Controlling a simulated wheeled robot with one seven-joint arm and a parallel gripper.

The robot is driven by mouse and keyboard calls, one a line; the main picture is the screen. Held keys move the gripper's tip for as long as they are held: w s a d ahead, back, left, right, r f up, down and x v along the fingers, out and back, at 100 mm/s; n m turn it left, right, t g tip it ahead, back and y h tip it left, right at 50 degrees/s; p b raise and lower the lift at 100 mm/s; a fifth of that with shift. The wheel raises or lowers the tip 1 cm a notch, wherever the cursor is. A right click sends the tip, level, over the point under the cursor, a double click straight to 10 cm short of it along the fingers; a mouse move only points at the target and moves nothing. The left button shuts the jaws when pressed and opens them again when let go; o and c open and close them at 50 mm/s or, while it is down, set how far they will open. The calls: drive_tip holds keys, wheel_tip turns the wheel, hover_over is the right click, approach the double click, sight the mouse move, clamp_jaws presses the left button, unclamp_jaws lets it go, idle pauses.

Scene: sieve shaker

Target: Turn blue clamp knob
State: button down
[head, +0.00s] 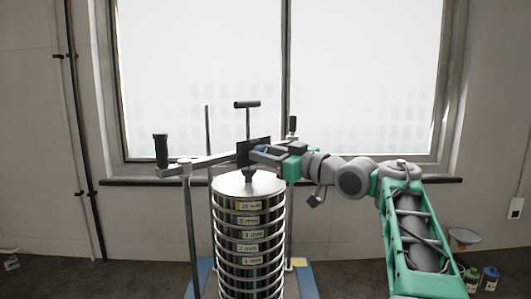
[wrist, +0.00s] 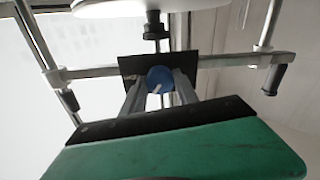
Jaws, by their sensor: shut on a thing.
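The blue clamp knob (wrist: 158,76) is round with a white pointer line. It sits on a black plate (wrist: 128,66) on the clamp crossbar (wrist: 222,61). In the wrist view my gripper (wrist: 161,84) has one grey finger on each side of the knob and is shut on it. In the head view my gripper (head: 262,153) reaches in from the right to the black plate above the sieve stack (head: 251,249). The knob is mostly hidden there by the gripper.
A T-handle (head: 247,104) rises above the crossbar. A black-gripped lever (head: 161,151) stands at the left and another black grip (head: 293,125) at the right. Upright rods flank the stack on a blue base (head: 303,278). Bottles (head: 489,279) stand at the lower right.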

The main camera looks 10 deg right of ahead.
drive_tip(key=m+p, duration=0.1)
drive_tip(key=m, duration=0.4)
drive_tip(key=shift+m+p, duration=0.35)
drive_tip(key=shift+m, duration=0.05)
drive_tip(key=m+p, duration=0.2)
drive_tip(key=m, duration=0.3)
drive_tip(key=shift+t, duration=0.3)
drive_tip(key=shift+f+m, duration=0.1)
drive_tip(key=shift+m, duration=0.2)
drive_tip(key=c, duration=1)
unclamp_jaws()
drive_tip(key=shift+o, duration=0.4)
drive_tip(key=b+v, duration=0.2)
drive_tip(key=v, duration=0.5)
drive_tip(key=shift+s+b, duration=0.3)
drive_tip(key=shift+s, duration=0.1)
